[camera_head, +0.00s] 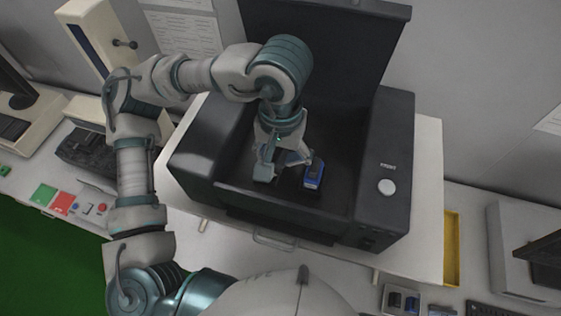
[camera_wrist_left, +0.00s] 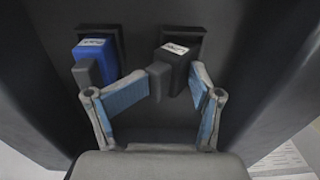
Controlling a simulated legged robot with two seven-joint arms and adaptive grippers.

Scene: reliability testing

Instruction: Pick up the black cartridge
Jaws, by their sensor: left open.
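The black cartridge (camera_wrist_left: 177,66) has a white label and a grey end block. It sits in the right-hand slot of the dark machine in the left wrist view. The blue cartridge (camera_wrist_left: 93,54) sits in the slot to its left, and in the head view (camera_head: 314,173) it is right of my gripper. My left gripper (camera_wrist_left: 172,80) is open, its fingers on either side of the black cartridge's near end. I cannot tell whether they touch it. In the head view my left gripper (camera_head: 281,168) hides most or all of the black cartridge. My right gripper is not in view.
The open black machine (camera_head: 388,150) has raised side walls around the slots and a lid (camera_head: 325,40) standing up behind. A small tray (camera_head: 400,300) with blue and dark items lies at the front right. A yellow bin (camera_head: 452,248) stands right of the machine.

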